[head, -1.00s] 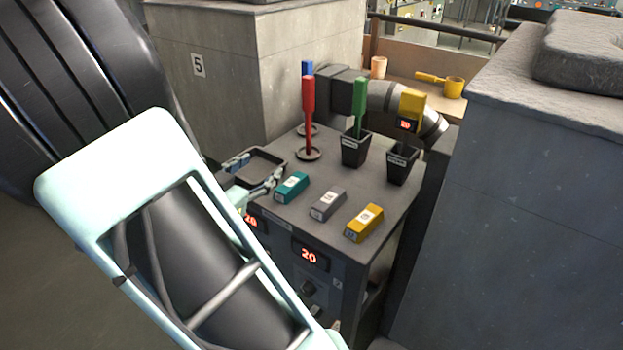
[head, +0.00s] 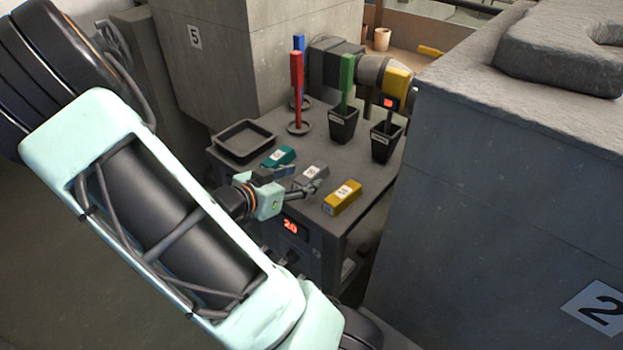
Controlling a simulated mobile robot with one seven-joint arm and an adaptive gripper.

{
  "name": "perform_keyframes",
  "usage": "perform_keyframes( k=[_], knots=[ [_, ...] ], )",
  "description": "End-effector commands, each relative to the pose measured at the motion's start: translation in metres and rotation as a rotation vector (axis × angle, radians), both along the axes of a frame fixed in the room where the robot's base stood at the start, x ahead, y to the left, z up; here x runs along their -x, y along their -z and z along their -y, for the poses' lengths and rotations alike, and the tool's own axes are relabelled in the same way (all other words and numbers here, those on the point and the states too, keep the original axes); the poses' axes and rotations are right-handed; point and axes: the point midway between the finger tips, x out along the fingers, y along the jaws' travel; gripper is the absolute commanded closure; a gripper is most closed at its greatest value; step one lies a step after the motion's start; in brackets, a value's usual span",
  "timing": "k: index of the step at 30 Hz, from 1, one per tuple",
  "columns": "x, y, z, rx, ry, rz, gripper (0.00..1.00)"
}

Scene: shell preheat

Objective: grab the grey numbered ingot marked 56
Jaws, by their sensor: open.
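The grey ingot (head: 311,174) lies on the dark cart top, between a teal ingot (head: 279,156) on its left and a yellow ingot (head: 343,197) on its right. It has a pale label, but the number is too small to read. My gripper (head: 304,181) is open at the near side of the grey ingot. Its fingers spread toward the ingot, one by the teal side and one by the yellow side. The fingers partly hide the ingot's near end. I cannot tell whether they touch it.
A black tray (head: 244,141) sits at the cart's left. Red (head: 296,90) and blue upright bars stand behind. A green-handled tool (head: 347,85) and a yellow-topped one (head: 397,84) stand in black holders. A large grey block (head: 480,190) rises close on the right.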

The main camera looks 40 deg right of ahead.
Motion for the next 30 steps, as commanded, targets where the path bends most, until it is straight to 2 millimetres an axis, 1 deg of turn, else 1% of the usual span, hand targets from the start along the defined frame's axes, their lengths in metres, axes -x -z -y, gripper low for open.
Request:
perform_keyframes(
  k=[2,6,10,14,20,30],
  knots=[
    [-0.001,0.004,0.006,0.001,0.002,0.0,0.47],
    [-0.004,0.015,0.025,0.002,0.003,-0.001,0.47],
    [-0.006,0.021,0.041,0.0,0.002,0.001,0.47],
    [-0.007,0.022,0.047,0.001,0.0,0.001,0.47],
    [-0.007,0.021,0.047,0.0,-0.001,0.0,0.47],
    [-0.007,0.021,0.047,0.0,-0.001,0.0,0.85]
  ],
)
